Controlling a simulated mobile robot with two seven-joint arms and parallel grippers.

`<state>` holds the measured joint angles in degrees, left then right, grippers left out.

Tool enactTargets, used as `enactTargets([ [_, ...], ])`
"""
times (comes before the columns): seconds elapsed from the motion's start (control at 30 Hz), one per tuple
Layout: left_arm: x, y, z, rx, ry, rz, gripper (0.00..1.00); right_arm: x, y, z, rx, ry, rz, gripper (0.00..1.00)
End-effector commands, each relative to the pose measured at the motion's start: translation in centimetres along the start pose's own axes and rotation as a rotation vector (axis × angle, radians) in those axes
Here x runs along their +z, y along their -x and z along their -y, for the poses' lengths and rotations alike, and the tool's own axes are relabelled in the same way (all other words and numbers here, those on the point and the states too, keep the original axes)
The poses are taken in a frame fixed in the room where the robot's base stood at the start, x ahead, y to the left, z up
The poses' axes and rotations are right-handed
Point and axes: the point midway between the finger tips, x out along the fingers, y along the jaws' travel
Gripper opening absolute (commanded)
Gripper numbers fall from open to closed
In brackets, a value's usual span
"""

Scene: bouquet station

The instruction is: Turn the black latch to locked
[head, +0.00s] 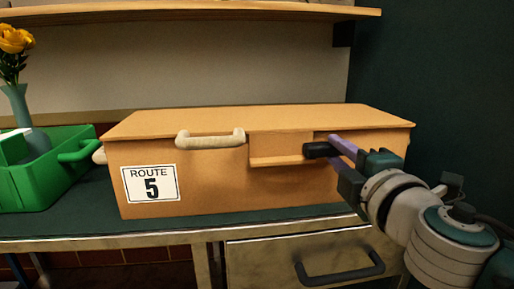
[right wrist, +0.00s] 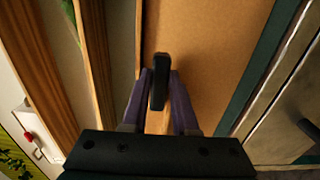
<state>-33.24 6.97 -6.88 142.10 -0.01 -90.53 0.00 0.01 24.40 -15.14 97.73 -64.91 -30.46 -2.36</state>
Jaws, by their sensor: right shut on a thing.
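The black latch (head: 318,150) is on the front of a tan box (head: 220,190), just right of a raised tan flap (head: 275,148). In the head view it lies roughly level, its left end at the flap's right part. My right gripper (head: 335,149) comes from the right and is shut on the latch. In the right wrist view the latch (right wrist: 159,80) stands between the two purple fingers (right wrist: 160,98) of the gripper. The fingers hide part of the latch in the head view. My left gripper is not in view.
The box has a pale handle (head: 211,138) and a "ROUTE 5" label (head: 150,184). A green crate (head: 60,180) stands at the left, with yellow flowers (head: 15,40) in a vase behind. A wooden shelf (head: 200,12) runs above. A drawer handle (head: 340,270) sticks out below the counter.

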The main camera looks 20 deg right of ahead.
Motion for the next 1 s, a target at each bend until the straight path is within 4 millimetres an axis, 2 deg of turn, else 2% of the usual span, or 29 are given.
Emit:
enactTargets([
  [0.37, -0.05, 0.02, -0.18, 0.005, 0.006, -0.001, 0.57, -0.01, 0.0, -0.03, 0.001, 0.009, -0.001, 0.0],
  [0.4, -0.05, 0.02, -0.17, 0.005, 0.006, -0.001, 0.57, -0.01, 0.0, -0.03, 0.001, 0.009, -0.001, 0.3],
  [0.63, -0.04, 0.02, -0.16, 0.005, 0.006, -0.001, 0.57, 0.0, 0.0, -0.03, 0.001, 0.007, -0.001, 0.56],
  [0.87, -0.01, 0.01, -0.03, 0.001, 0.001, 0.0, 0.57, 0.0, 0.01, -0.02, 0.001, 0.006, 0.0, 0.57],
  [1.0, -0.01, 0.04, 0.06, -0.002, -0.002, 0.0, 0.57, -0.01, 0.7, 0.06, -0.001, 0.005, -0.001, 0.57],
])
